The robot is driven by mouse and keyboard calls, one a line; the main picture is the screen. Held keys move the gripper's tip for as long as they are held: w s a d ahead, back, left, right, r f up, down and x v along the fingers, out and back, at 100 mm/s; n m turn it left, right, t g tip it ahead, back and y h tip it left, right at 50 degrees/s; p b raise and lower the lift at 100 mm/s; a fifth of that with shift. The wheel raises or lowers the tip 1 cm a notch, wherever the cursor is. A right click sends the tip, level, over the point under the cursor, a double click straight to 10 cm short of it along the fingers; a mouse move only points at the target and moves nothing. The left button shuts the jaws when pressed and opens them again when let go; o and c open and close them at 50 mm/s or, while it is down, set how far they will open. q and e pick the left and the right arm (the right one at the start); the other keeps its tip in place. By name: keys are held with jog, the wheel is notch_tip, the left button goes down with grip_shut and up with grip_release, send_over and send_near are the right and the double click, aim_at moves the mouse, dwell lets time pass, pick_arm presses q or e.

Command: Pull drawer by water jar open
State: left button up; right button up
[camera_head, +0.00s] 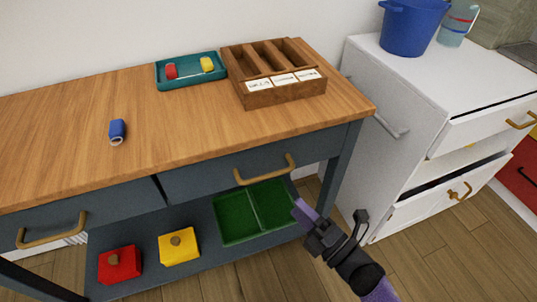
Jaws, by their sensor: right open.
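The water jar appears to be the clear bluish jar with a red band (455,26), on top of the white cabinet at the upper right. Below it is a white drawer front (480,127) with a brass handle (520,121). A lower white front (425,208) also has a brass handle (460,191), with a dark gap above it. My right gripper (333,220) is open and empty, in front of the wooden-topped table's right end, left of the white cabinet and apart from its handles. My left gripper is not in view.
A blue bucket (411,27) stands beside the jar. The table (60,150) holds a teal tray (190,84), a wooden divided box (285,95) and a blue item (117,130). Its lower shelf holds a green bin (236,219), a red box (119,265) and a yellow box (179,249).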

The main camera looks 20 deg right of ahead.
aim_at(268, 175)
jog(key=shift+n+y, duration=0.4)
jog(key=shift+y, duration=0.1)
jog(key=x, duration=0.3)
jog(key=b+x, duration=0.1)
jog(key=x, duration=0.2)
jog(key=r+x, duration=0.1)
jog(key=x, duration=0.3)
jog(key=shift+b, duration=0.4)
grip_shut()
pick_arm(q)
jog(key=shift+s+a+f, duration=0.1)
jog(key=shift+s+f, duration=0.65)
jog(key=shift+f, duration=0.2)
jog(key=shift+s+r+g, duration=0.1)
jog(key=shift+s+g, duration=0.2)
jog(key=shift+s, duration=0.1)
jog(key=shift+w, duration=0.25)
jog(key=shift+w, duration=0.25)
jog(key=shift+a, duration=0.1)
